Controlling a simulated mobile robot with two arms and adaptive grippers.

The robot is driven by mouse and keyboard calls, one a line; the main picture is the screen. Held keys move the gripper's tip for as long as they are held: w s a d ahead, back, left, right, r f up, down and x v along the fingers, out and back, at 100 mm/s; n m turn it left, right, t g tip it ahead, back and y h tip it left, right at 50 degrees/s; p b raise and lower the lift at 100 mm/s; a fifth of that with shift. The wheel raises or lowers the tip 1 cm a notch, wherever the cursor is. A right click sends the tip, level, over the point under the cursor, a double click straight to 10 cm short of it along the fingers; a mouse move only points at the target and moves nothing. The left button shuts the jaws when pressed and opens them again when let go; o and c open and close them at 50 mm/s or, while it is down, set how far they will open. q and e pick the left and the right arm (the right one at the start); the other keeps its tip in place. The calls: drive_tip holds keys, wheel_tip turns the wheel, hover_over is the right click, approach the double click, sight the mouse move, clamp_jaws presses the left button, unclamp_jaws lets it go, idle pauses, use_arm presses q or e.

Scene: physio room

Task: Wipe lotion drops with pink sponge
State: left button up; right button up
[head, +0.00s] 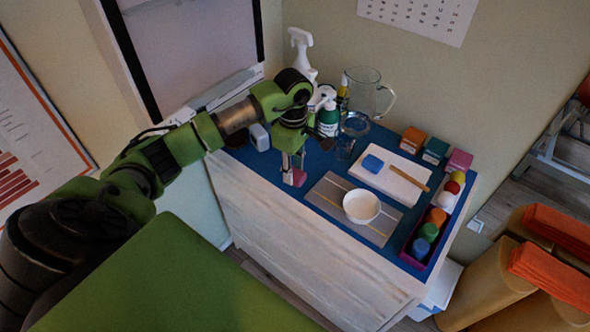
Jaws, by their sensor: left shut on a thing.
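My left arm reaches in from the left over the blue top of a wooden cabinet. My left gripper (293,165) points down near the cabinet's left front edge and is shut on the pink sponge (295,178). The sponge is at or just above the blue top (267,170); I cannot tell if it touches. No lotion drops can be made out at this size. A green-labelled pump bottle (328,121) stands behind the gripper. My right gripper is not in view.
A white bowl (361,206) stands on a grey striped mat (333,189) right of the sponge. Small boxes and a purple tray (409,262) fill the right side.

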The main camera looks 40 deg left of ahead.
use_arm(q)
wheel_tip(320, 180, up, 2)
drive_tip(key=shift+r+p, duration=0.1)
drive_tip(key=shift+p, duration=0.3)
drive_tip(key=shift+r, duration=0.3)
drive_tip(key=shift+r+p, duration=0.25)
drive_tip(key=shift+p, duration=0.1)
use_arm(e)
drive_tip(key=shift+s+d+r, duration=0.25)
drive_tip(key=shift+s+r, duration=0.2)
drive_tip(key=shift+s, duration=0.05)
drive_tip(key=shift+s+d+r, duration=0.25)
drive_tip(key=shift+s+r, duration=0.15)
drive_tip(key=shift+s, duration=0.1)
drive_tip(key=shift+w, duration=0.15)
